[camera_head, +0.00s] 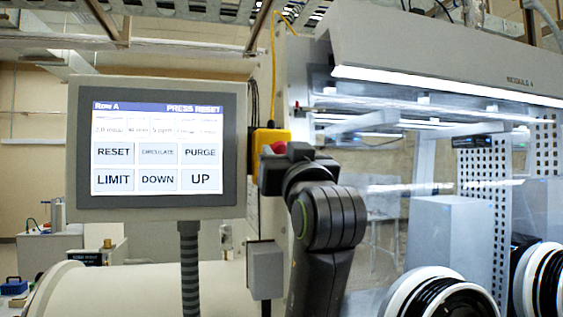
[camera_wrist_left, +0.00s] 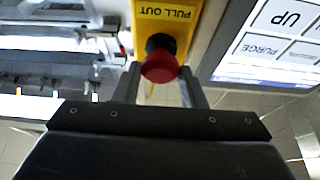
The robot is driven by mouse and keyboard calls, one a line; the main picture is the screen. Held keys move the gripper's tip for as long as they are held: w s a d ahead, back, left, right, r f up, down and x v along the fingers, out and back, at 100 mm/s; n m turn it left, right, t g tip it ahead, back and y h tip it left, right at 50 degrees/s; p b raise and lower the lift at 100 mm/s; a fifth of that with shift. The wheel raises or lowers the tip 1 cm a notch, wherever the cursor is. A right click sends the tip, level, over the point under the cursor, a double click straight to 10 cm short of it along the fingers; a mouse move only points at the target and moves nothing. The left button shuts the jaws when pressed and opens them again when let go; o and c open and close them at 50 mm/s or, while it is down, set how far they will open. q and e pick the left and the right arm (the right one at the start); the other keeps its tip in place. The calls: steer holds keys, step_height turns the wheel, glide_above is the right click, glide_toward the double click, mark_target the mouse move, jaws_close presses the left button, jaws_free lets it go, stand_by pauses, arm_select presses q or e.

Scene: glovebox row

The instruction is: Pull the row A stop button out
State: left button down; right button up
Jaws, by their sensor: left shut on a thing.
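The row A stop button is a red mushroom knob (camera_head: 278,147) on a yellow box (camera_head: 263,138) to the right of the screen panel. In the left wrist view the red knob (camera_wrist_left: 160,66) sits between my two gripper fingers, and the yellow box (camera_wrist_left: 168,14) behind it carries an upside-down "PULL OUT" label. My left gripper (camera_head: 284,160) is at the button and shut on the red knob. In the head view the gripper and wrist hide part of the knob and box. My right gripper is in neither view.
A screen panel (camera_head: 158,190) left of the box reads "Row A" and "PRESS RESET", with RESET, PURGE, LIMIT, DOWN and UP keys. A grey box (camera_head: 265,270) sits below the button. The glovebox window and round glove ports (camera_head: 440,295) are at the right.

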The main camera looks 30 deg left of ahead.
arm_select(q)
steer(key=c, duration=1.3)
jaws_free()
steer(key=shift+f, duration=0.1)
steer(key=shift+o, duration=1.9)
steer(key=shift+s+d, duration=0.2)
steer(key=b+v, duration=1)
steer(key=v, duration=0.7)
steer(key=shift+s+d, duration=0.2)
steer(key=shift+s, duration=0.05)
